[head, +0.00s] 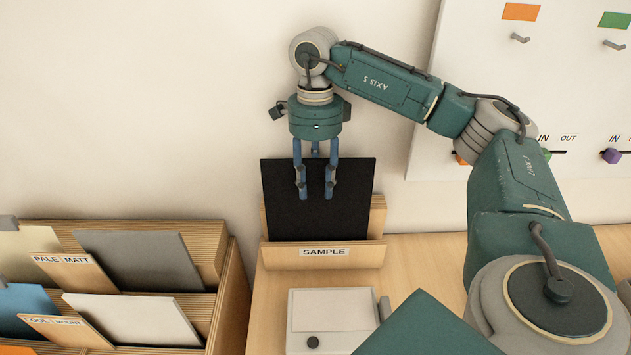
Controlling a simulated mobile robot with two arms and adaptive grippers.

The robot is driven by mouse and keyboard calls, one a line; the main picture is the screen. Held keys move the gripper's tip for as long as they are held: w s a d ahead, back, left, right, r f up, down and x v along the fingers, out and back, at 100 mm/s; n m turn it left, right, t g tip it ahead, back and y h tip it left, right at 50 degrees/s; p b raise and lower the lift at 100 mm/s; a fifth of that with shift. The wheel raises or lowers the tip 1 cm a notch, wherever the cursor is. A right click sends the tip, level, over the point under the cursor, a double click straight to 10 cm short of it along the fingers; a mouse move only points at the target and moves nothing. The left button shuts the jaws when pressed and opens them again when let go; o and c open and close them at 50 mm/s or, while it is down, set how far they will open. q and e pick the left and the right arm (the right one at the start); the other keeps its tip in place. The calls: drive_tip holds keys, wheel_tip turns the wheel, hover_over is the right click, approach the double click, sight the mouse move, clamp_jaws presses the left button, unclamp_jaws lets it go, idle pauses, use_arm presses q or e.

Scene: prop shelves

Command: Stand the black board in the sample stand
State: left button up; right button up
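The black board (285,217) stands upright in the wooden sample stand (371,253), its lower edge hidden behind the stand's front lip, which carries a "SAMPLE" label. My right gripper (315,190) points down over the board's top edge. Two of its blue fingers lie in front of the board's face, and another finger goes down behind the top edge, where its tip is hidden. Whether the fingers press on the board or stand clear of it I cannot tell. My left gripper is not in view.
A wooden rack (233,290) at left holds a grey board (142,260), a white board (135,315) and other coloured boards. A white device (333,315) sits on the wooden surface before the stand. A white wall panel (470,60) with hooks and sliders is at upper right.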

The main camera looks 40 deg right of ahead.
wheel_tip(320, 180, up, 7)
drive_tip(key=shift+w+d+r, duration=0.2)
drive_tip(key=shift+w, duration=0.05)
idle(0.8)
